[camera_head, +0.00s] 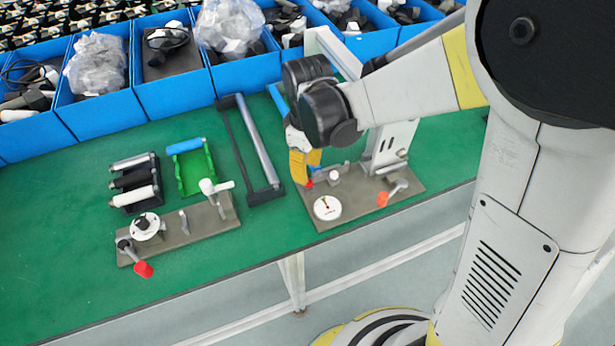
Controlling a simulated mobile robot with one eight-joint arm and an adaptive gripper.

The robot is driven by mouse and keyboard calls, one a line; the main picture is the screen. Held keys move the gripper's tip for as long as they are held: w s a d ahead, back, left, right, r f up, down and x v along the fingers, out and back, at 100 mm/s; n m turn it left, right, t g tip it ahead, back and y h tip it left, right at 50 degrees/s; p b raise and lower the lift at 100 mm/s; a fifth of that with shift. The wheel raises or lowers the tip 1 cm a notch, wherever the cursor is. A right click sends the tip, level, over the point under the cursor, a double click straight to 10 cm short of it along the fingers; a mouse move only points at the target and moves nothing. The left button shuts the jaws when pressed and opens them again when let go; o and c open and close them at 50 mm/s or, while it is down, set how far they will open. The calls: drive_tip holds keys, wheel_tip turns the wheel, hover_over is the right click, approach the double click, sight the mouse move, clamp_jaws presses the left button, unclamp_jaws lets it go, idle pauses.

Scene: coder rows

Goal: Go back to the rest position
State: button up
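My gripper (303,168) is at the end of my arm, pointing down over the fixture plate with a dial (327,208) at the right of the green table. Yellow parts show at its lower end, close above the plate. The fingertips are small and partly hidden, so I cannot tell whether they are open, shut or touching anything. My arm reaches in from the right and hides part of the table behind it.
A second fixture plate (213,222) stands left, beside a black rack of rollers (135,182), a green tray (193,170) and a long black frame with a grey roller (257,150). Blue bins (110,113) line the back. The table's front left (60,270) is clear.

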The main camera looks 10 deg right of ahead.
drive_tip(key=shift+s+d, duration=0.1)
drive_tip(key=shift+d, duration=0.05)
idle(0.3)
drive_tip(key=s+d+r+m+t, duration=0.7)
drive_tip(key=s+d+r+m, duration=0.4)
drive_tip(key=d+r, duration=0.2)
drive_tip(key=shift+d+r, duration=0.2)
drive_tip(key=shift+r, duration=0.15)
